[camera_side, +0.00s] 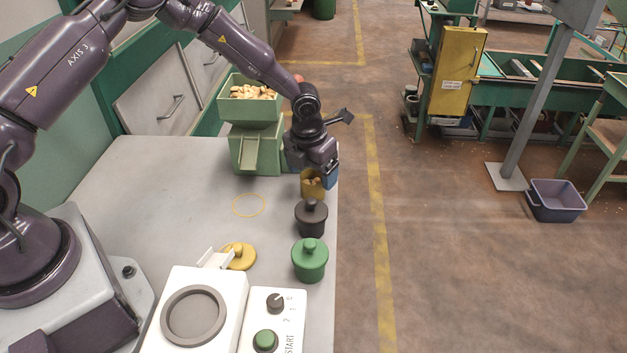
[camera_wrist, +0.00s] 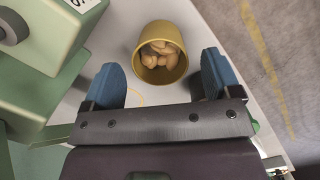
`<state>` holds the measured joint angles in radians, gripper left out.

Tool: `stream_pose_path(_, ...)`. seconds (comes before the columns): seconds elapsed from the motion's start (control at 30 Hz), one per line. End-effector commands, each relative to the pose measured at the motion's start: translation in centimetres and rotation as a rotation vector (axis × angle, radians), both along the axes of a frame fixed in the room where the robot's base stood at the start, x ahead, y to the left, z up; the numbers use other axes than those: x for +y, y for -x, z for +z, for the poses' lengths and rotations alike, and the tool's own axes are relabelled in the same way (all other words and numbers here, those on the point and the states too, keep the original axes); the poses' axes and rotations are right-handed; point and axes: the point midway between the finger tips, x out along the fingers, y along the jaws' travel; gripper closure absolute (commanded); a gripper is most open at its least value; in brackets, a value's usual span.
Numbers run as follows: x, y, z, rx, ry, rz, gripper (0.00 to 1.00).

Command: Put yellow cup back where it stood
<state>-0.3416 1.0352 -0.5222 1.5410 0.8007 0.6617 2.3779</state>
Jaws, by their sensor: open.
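The yellow cup (camera_side: 312,187) stands open near the right edge of the table, beside the green hopper. Nuts show inside it in the wrist view (camera_wrist: 149,72). My gripper (camera_side: 328,174) is just above and beside the cup; one blue finger partly overlaps it in the side view. In the wrist view my gripper (camera_wrist: 160,78) is open, with the cup between the lines of its blue fingers and a gap on each side. A yellow ring outline (camera_side: 248,216) on the table is empty. A yellow lid (camera_side: 240,258) lies nearer the front.
A lidded black cup (camera_side: 311,221) and a lidded green cup (camera_side: 310,264) stand along the right edge. The green hopper (camera_side: 250,111), full of nuts, is behind. A white device (camera_side: 170,340) and a START panel (camera_side: 285,325) are in front. The table's left middle is clear.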

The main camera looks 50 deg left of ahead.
Motion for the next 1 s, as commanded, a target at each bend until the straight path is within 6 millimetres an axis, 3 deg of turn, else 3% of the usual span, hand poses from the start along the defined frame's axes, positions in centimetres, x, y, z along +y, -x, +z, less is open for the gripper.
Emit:
stream_pose_path(0.1, 0.0, 0.3, 2.9, -0.004, -0.001, 0.000, 0.17)
stream_pose_path(0.3, -0.1, 0.7, 6.5, -0.003, 0.000, 0.001, 0.17)
stream_pose_path(0.73, -0.2, 1.3, 9.1, -0.005, -0.007, 0.039, 0.17)
stream_pose_path(0.87, 0.0, 2.7, 12.5, -0.038, -0.037, 0.238, 0.17)
stream_pose_path(1.0, 0.4, 6.1, 17.9, -0.121, -0.044, 0.639, 0.17)
